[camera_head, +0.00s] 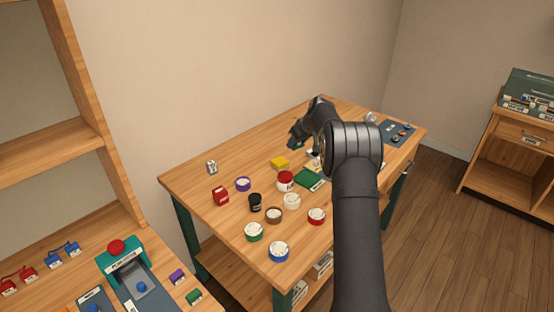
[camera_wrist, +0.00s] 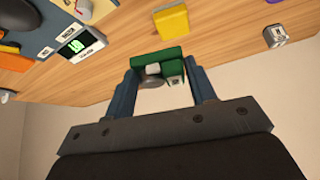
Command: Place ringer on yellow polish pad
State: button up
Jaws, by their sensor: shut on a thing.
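The ringer (camera_wrist: 160,58) is a green bracket-like part with a grey round piece and a small pale block on it. My gripper (camera_wrist: 161,82) is shut on it, with one blue-grey finger on each side. In the head view my gripper (camera_head: 296,140) is above the far part of the table, and a bit of green, probably the ringer, shows beside its tip. The yellow polish pad (camera_head: 279,163) lies on the table below and left of my gripper in that picture. It also shows in the wrist view (camera_wrist: 172,22), apart from the ringer.
Several round tins, a red item (camera_head: 220,196) and a black jar (camera_head: 255,202) stand nearer. A meter with a green display (camera_wrist: 80,43) and a metal block (camera_wrist: 276,36) flank the pad.

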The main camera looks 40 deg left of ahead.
jog(key=w+d+r+m, duration=0.1)
jog(key=w+d, duration=0.1)
jog(key=d, duration=0.1)
send_over(279, 160)
jog(key=d, duration=0.2)
jog(key=shift+t, duration=0.3)
jog(key=f, duration=0.6)
jog(key=shift+s+a+f, duration=0.15)
jog(key=shift+s+f, duration=0.1)
jog(key=shift+f, duration=2.15)
jog(key=shift+f, duration=0.15)
jog(key=o, duration=1.1)
